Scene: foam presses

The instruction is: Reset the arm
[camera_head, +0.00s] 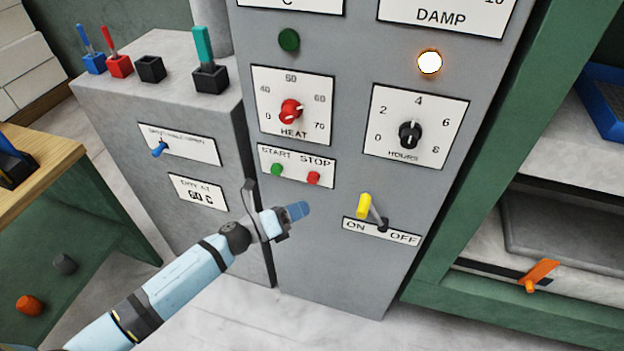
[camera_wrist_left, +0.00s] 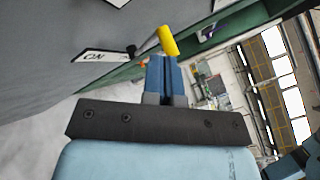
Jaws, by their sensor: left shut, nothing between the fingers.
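My left arm reaches in from the lower left in the head view. Its gripper (camera_head: 298,210) is shut and empty, in front of the grey control cabinet (camera_head: 335,250), to the left of the yellow-tipped ON/OFF lever (camera_head: 364,206). The lever leans toward the ON side. In the left wrist view the blue fingers (camera_wrist_left: 164,75) are together, and the yellow lever tip (camera_wrist_left: 167,41) shows just beyond them. I cannot tell whether they touch. My right gripper is not in view.
The cabinet carries a red HEAT knob (camera_head: 291,110), a black HOURS knob (camera_head: 410,135), a green START button (camera_head: 277,170) and a red STOP button (camera_head: 314,178). A lit lamp (camera_head: 429,62) glows above. A lower grey box (camera_head: 200,120) stands left; a green-framed press (camera_head: 440,270) stands right.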

